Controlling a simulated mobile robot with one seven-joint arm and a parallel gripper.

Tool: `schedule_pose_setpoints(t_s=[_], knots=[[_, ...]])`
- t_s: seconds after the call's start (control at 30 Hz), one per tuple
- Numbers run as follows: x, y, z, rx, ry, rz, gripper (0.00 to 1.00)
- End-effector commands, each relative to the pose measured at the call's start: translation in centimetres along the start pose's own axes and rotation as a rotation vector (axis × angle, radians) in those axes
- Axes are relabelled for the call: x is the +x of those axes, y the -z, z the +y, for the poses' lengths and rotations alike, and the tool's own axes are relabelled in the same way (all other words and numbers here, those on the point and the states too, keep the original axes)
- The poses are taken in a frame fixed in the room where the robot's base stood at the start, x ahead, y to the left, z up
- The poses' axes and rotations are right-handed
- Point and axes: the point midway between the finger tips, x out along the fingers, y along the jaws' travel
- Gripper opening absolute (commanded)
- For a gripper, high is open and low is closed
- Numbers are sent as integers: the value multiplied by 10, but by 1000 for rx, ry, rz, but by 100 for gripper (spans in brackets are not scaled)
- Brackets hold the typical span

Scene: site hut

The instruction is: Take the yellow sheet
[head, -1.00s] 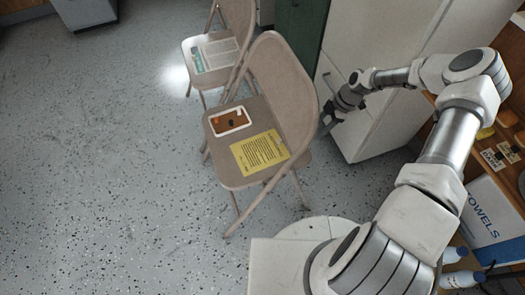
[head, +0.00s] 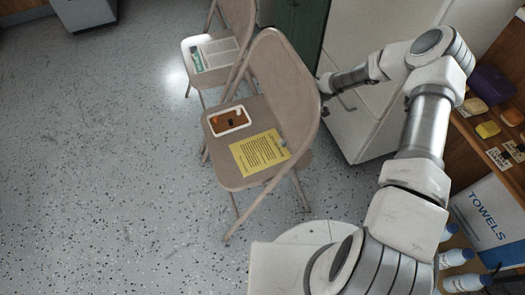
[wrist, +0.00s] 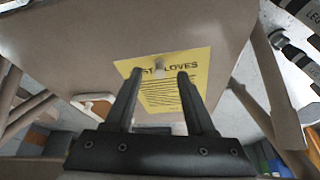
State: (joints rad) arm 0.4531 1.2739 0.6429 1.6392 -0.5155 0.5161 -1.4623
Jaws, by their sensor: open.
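The yellow sheet (head: 260,152) lies flat on the seat of the nearer beige folding chair (head: 228,178), toward its right side. It carries dark printed text and also shows in the wrist view (wrist: 165,105), beyond my fingers. My gripper (wrist: 159,74) is open and empty, its two dark fingers apart and pointing toward the sheet. In the head view my wrist is at the far side of the chair's backrest, which hides the fingers. A small pale peg-like thing shows between the fingertips in the wrist view; I cannot tell what it is.
A white-rimmed tray (head: 229,120) with a brown inside lies beside the sheet on the seat. The backrest (head: 287,85) rises close to my wrist. A second chair (head: 237,18) holds papers (head: 215,54). A pale cabinet (head: 355,40) stands behind. Floor at left is clear.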

Motion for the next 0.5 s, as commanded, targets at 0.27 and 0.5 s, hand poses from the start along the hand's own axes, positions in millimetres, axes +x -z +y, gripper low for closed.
schedule_pose_setpoints(t_s=[0.27, 0.5], knots=[[22, 0, 1, -1, -2, 0, 55], [21, 0, 0, -1, -1, 0, 30]])
